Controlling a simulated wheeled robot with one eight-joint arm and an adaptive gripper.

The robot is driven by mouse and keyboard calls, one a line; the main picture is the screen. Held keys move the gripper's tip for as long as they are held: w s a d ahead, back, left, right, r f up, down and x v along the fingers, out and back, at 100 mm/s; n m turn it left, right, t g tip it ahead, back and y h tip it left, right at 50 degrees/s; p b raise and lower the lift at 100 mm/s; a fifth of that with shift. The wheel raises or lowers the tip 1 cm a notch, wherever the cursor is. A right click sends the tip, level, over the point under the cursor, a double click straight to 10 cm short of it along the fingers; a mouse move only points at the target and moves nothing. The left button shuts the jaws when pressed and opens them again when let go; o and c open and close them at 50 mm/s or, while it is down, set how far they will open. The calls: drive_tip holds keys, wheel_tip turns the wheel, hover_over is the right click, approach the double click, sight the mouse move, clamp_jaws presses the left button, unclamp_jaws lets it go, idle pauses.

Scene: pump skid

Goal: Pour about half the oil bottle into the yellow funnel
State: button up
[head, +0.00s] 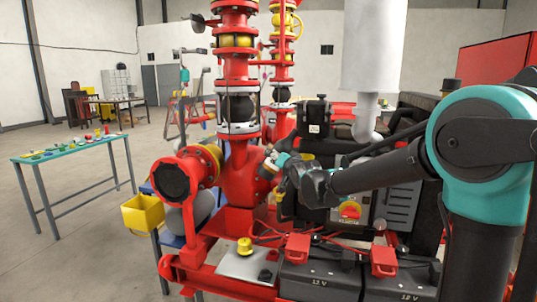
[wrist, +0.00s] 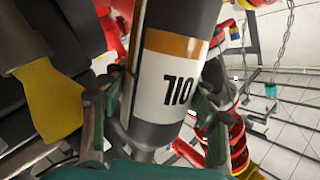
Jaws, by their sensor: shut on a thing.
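My gripper (wrist: 163,103) is shut on the oil bottle (wrist: 178,75), a dark grey cylinder with a white label and an orange band. The lettering reads upside down in the wrist view, and the bottle's ends are out of that picture. In the head view, my gripper (head: 281,163) holds the small-looking bottle (head: 268,168) at a slant beside the red pipework. A yellow flared shape (wrist: 48,100) at left in the wrist view looks like the funnel, apart from the bottle. I cannot tell whether the bottle's mouth is over it, or whether oil flows.
Red pipework (head: 237,180) stands close to my gripper. Batteries (head: 320,281) with red terminal covers and a plate with a yellow cap-like piece (head: 245,246) lie below. A yellow bin (head: 143,213) hangs at left. A teal-topped table (head: 70,149) stands farther off, with open floor around it.

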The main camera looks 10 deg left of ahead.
drive_tip(key=n, duration=0.2)
drive_tip(key=a+n, duration=0.1)
drive_tip(key=n, duration=0.1)
drive_tip(key=shift+s+a+r+h, duration=0.1)
drive_tip(key=shift+s+r+h, duration=0.05)
drive_tip(key=shift+s+h, duration=0.2)
drive_tip(key=shift+w+h, duration=0.1)
drive_tip(key=shift+h, duration=0.15)
drive_tip(key=shift+w+d+n+t, duration=0.1)
drive_tip(key=shift+d+n+t, duration=0.1)
drive_tip(key=shift+n, duration=0.4)
drive_tip(key=shift+w+d+n+t, duration=0.1)
drive_tip(key=shift+d+n, duration=0.05)
drive_tip(key=shift+n, duration=0.45)
drive_tip(key=shift+s, duration=0.1)
